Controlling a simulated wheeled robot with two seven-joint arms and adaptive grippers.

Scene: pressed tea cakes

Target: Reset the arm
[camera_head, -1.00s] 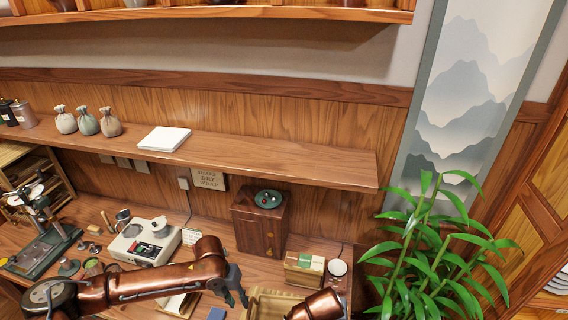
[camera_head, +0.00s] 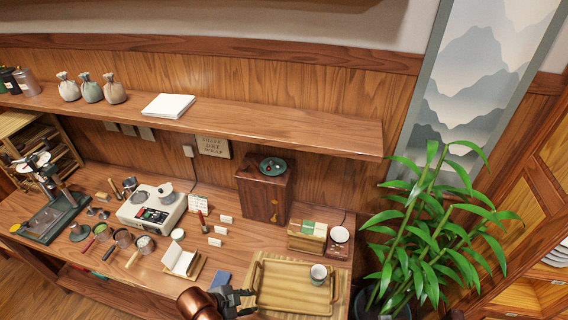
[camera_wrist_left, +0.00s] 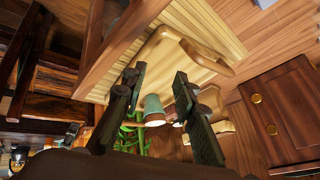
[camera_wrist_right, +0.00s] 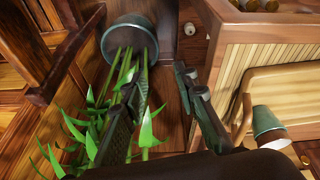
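My left gripper (camera_head: 245,301) is at the bottom edge of the head view, left of the wooden tray (camera_head: 257,285) at the table's front. In the left wrist view its fingers (camera_wrist_left: 156,80) are apart with nothing gripped; the cup shows beyond them. My right gripper is out of the head view; in the right wrist view its fingers (camera_wrist_right: 157,84) are apart and empty, with the plant's leaves beyond. The small cup (camera_head: 318,274) stands on the tray, apart from both grippers.
A potted plant (camera_head: 428,235) stands right of the table. A wooden cabinet (camera_head: 264,195), a white scale-like device (camera_head: 152,208) and several small tools are on the table. A shelf (camera_head: 250,131) runs above.

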